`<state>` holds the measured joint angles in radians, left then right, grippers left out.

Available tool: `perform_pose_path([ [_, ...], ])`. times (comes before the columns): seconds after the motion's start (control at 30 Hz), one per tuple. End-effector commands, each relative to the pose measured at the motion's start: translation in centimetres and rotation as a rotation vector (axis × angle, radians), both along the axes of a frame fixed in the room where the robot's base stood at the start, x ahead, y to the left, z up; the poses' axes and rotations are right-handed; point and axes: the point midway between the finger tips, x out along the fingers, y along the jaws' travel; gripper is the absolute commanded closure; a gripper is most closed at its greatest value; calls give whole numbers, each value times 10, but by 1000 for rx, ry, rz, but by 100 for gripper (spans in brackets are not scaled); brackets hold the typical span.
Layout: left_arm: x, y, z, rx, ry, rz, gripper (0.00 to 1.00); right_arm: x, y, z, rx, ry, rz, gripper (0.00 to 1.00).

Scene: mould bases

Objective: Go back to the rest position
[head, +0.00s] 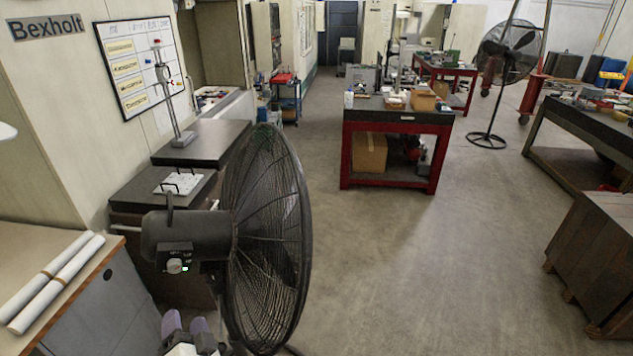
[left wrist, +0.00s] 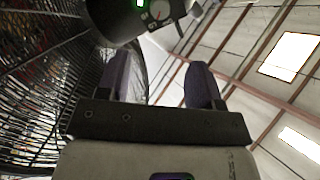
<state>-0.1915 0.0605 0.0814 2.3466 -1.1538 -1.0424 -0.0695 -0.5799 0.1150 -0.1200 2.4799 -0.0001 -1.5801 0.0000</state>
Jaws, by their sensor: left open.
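My left gripper (head: 186,322) shows at the bottom of the head view, with its two purple-grey fingers pointing up. It is open, with a clear gap between the fingers and nothing held in it. It is just left of and below the large black pedestal fan (head: 268,240). In the left wrist view the fingers of my left gripper (left wrist: 162,82) stand apart, with the fan's dark motor housing (left wrist: 125,18) above them. I cannot tell the exact distance between them. My right gripper is in neither view.
The fan's cage (left wrist: 40,80) fills the left of the wrist view. A wooden-topped cabinet (head: 103,318) with white paper rolls (head: 58,282) stands at left. A red workbench (head: 400,122) stands farther back, and dark wooden crates (head: 598,255) at right. The floor (head: 420,270) between is clear.

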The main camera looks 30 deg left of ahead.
Motion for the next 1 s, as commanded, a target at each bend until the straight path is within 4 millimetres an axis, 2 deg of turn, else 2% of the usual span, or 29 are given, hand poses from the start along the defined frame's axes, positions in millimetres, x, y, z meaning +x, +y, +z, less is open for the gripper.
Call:
perform_pose_path([
  [0.2, -3, 2, -4, -26, -1, 24, 40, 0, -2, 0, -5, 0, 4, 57],
  [0.37, -5, -2, -37, -274, 31, 23, 40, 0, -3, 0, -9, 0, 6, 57],
  [0.47, -2, -23, -64, -506, 75, -33, 40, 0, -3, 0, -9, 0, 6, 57],
  [0.57, -1, -59, -86, -732, 155, -129, 40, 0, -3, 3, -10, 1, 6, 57],
  [0.67, -13, -100, -98, -922, 279, -231, 40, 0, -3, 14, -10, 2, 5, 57],
  [0.77, -39, -141, -102, -1074, 425, -326, 40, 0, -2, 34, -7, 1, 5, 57],
  [0.83, -64, -167, -100, -1154, 524, -383, 40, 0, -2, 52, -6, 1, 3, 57],
  [0.9, -86, -179, -99, -1187, 589, -400, 40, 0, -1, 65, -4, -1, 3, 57],
  [1.0, -112, -185, -99, -1197, 656, -383, 40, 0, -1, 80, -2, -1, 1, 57],
])
